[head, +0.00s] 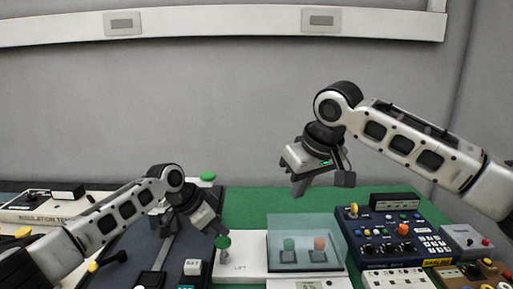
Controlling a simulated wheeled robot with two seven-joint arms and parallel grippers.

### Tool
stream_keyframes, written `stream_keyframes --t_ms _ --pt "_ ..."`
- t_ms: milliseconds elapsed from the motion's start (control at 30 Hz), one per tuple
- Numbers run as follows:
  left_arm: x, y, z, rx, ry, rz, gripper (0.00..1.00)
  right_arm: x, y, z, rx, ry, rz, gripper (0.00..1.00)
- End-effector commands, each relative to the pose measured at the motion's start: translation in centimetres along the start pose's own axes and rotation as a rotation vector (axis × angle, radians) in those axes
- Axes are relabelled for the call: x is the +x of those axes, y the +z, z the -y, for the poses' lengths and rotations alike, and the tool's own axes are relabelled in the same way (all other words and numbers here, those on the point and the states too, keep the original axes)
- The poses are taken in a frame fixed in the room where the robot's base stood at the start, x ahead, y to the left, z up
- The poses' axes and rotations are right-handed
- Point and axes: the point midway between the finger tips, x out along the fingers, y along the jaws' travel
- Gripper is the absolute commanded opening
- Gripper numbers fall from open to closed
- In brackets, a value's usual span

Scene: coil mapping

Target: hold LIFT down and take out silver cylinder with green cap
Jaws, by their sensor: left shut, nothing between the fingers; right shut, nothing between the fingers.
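A green round knob (222,242) on a short stem stands on a white panel (240,277) marked LIFT. My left gripper (217,233) is shut and empty, its tips at the top of this knob; I cannot tell whether they press it. A clear cover (305,223) stands to the right on the white unit. Behind its front face are a green cap (289,244) and an orange cap (319,243), each over a dark block. A silver body under the green cap is not clearly visible. My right gripper (298,189) is shut and empty in the air above the cover.
A blue control box (390,236) with knobs and keys stands right of the cover. Another green disc (208,176) shows behind my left wrist. Dark equipment lies at left, and more panels at far right. The green mat (255,205) behind the cover is clear.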

Motion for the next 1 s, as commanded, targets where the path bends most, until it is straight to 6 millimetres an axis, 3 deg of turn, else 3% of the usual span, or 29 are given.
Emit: stream_keyframes --t_ms 1000 --pt "1.3 0.8 0.0 0.000 0.001 -0.001 0.00 0.0 0.0 0.0 0.000 0.000 0.000 0.00"
